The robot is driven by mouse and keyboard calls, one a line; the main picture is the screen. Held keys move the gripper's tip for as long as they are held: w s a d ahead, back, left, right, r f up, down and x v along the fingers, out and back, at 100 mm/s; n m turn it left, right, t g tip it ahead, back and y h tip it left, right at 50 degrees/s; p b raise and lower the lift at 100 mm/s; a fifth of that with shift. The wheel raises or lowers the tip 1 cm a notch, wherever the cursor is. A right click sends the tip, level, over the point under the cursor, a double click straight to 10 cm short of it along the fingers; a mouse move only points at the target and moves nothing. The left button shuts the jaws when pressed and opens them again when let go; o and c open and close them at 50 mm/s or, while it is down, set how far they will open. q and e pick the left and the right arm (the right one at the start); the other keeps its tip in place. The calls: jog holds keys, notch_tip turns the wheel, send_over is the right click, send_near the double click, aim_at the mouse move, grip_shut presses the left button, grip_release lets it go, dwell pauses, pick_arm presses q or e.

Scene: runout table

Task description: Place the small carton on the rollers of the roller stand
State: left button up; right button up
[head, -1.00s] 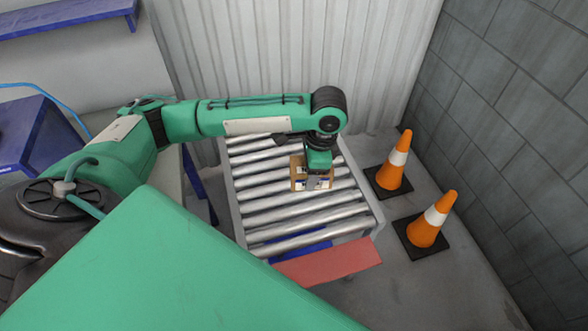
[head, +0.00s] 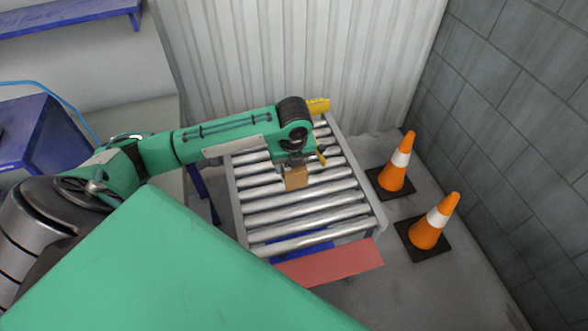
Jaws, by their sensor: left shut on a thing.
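The roller stand (head: 301,217) has a grey frame and a bed of several metal rollers. It stands in front of the corrugated wall. My left arm reaches in over its far half. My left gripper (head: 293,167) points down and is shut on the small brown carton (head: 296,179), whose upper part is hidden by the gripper. My right gripper is out of view.
Two orange cones (head: 396,165) (head: 431,223) stand on the floor right of the stand. A red panel (head: 330,262) lies along its near end. A yellow object (head: 318,106) shows behind my arm at the far end. The near rollers are clear.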

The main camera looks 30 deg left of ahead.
pick_arm(q)
notch_tip(320, 180, down, 16)
jog(key=shift+f+p, duration=0.15)
jog(key=shift+p, duration=0.55)
notch_tip(320, 180, down, 4)
jog(key=shift+r, duration=0.2)
jog(key=shift+f, duration=0.15)
jog(key=o, duration=1.1)
jog(key=shift+c, duration=0.2)
notch_tip(320, 180, up, 12)
jog(key=s+d, duration=0.1)
jog(key=shift+d, duration=0.15)
